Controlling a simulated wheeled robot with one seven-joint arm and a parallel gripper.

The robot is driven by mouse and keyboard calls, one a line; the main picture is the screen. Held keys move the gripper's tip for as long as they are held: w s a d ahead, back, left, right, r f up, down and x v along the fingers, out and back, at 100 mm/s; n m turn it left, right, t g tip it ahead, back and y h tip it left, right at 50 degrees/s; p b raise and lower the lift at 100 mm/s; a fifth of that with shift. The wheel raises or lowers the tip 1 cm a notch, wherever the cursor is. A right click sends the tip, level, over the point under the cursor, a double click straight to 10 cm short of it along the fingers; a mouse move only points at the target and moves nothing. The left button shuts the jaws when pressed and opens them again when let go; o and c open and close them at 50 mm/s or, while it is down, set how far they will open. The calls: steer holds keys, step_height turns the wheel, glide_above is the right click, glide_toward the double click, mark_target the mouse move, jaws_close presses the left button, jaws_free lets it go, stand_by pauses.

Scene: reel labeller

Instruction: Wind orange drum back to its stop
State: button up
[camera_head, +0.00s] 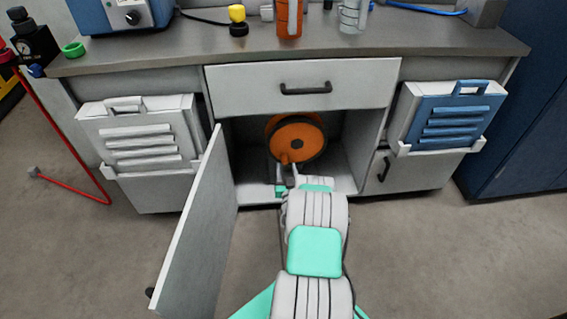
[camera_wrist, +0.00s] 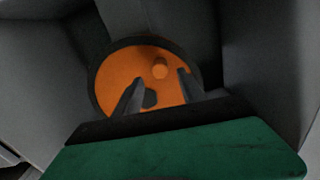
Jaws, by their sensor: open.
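The orange drum (camera_head: 300,132) sits on a dark stand inside the open middle cabinet, with a dark rim and a dark hub. Its small orange crank knob (camera_head: 285,158) is at the lower left of its face in the head view. In the wrist view the drum (camera_wrist: 112,82) fills the middle, and the knob (camera_wrist: 160,68) shows between and just past the fingertips. My gripper (camera_head: 288,174) reaches into the cabinet in front of the drum. In the wrist view my gripper (camera_wrist: 161,77) is open and empty; whether a finger touches the knob cannot be told.
The cabinet door (camera_head: 192,232) stands open at the left of my arm. A closed drawer (camera_head: 300,87) is above the opening. Cabinet walls are close on both sides. A white louvred panel (camera_head: 140,140) and a blue one (camera_head: 450,118) hang at the sides.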

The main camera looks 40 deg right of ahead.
mark_target(285, 163)
steer(key=b+x, duration=0.1)
steer(key=x, duration=0.3)
steer(key=shift+w+d, duration=0.1)
steer(key=shift+w, duration=0.15)
steer(key=shift+c, duration=0.2)
jaws_close()
stand_by(1.0)
